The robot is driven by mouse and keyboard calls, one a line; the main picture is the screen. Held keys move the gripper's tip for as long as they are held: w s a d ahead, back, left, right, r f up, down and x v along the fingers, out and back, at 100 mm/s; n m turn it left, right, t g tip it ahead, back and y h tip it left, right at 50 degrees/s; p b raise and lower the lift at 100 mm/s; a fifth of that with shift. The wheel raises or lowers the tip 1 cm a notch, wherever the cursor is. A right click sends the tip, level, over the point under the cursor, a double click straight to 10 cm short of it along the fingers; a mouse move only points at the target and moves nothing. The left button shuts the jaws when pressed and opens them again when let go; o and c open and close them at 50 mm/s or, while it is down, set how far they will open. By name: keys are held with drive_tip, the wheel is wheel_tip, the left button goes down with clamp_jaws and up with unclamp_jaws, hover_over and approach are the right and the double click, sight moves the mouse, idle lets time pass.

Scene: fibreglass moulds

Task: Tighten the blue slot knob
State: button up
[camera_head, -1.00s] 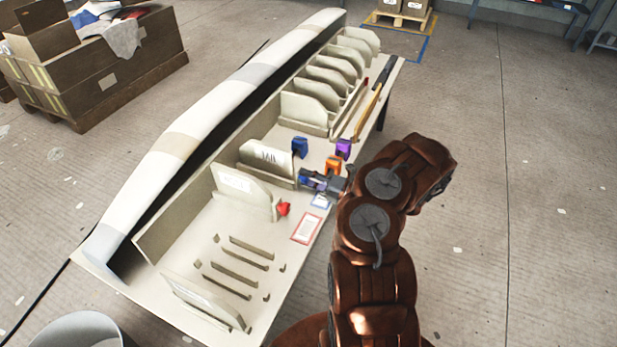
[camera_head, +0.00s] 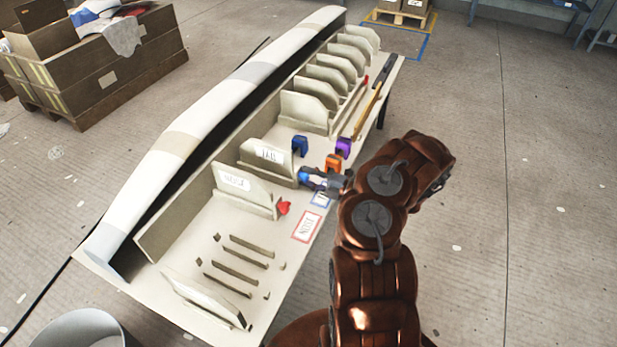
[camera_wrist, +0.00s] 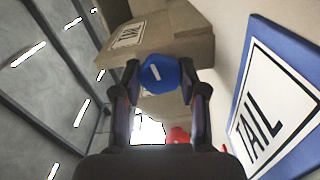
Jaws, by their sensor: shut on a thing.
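The blue slot knob (camera_wrist: 160,73) sits between my two fingertips in the wrist view, a faceted blue piece with a short white mark on its face. My gripper (camera_wrist: 160,76) is shut on it, one finger on each side. In the head view my gripper (camera_head: 311,178) reaches in from the right, and the blue knob (camera_head: 303,177) shows at its tips by the end of the TAIL panel (camera_head: 268,155). The fingers partly hide the knob there. The blue-bordered TAIL card (camera_wrist: 273,105) lies close to the right of my gripper in the wrist view.
A second blue piece (camera_head: 300,146), a purple piece (camera_head: 343,148) and an orange piece (camera_head: 333,163) stand close by. A red knob (camera_head: 283,208) and a red-bordered card (camera_head: 307,227) are nearer. Upright panels line the table (camera_head: 215,255); a long pale moulding (camera_head: 190,125) runs behind.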

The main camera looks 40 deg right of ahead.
drive_tip(key=o, duration=1.2)
drive_tip(key=shift+c, duration=0.2)
drive_tip(key=v, duration=1.2)
